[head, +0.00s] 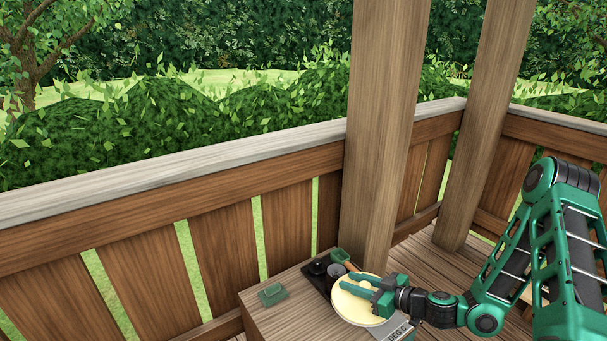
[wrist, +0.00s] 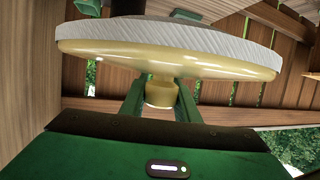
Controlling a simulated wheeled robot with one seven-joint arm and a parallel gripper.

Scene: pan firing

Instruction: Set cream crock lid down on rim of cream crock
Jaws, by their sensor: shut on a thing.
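The cream crock lid (head: 352,305) is a pale yellow disc over the wooden table at the lower middle of the head view. My gripper (head: 370,291) lies across it from the right, with green fingers shut on its knob. In the wrist view the lid (wrist: 165,60) fills the upper middle, with a grey ridged band along its edge. Its knob (wrist: 161,92) sits between my two fingertips (wrist: 160,100). I cannot make out the cream crock in either view. Whether the lid touches anything beneath is hidden.
The wooden table (head: 265,313) holds a small green block (head: 272,294) at its left. A dark tray (head: 318,281) with a black round thing and a green-ended tool (head: 340,255) stand close behind the lid. A wooden post (head: 380,150) rises just behind the table.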

